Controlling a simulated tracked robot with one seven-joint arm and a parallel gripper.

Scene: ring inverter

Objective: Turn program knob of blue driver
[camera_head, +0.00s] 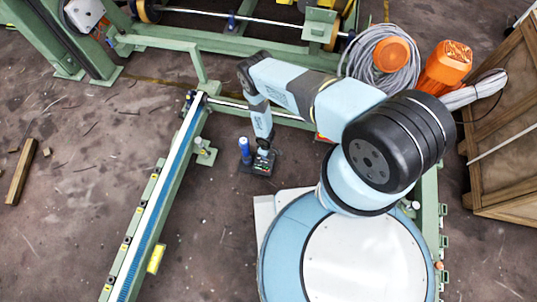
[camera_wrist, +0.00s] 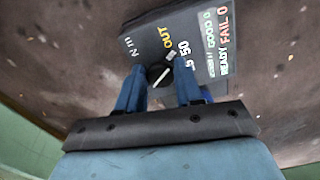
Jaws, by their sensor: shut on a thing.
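A small dark box with a control panel (camera_wrist: 203,22) fills the upper middle of the wrist view, with printed words such as OUT, GOOD, READY and FAIL. A round black knob (camera_wrist: 160,75) with a white mark sits on it. My gripper (camera_wrist: 160,82) has its two blue fingers on either side of the knob and is shut on it. In the head view the box (camera_head: 262,169) stands on the floor below my gripper (camera_head: 263,150), which hides part of it. An upright blue cylinder (camera_head: 245,147) is at the box's left.
A green rail frame with a blue strip (camera_head: 160,205) runs along the left of the box. A green cross beam (camera_head: 230,50) lies behind. Coiled grey cable (camera_head: 385,58), an orange motor (camera_head: 447,65) and a wooden crate (camera_head: 505,130) are at the right.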

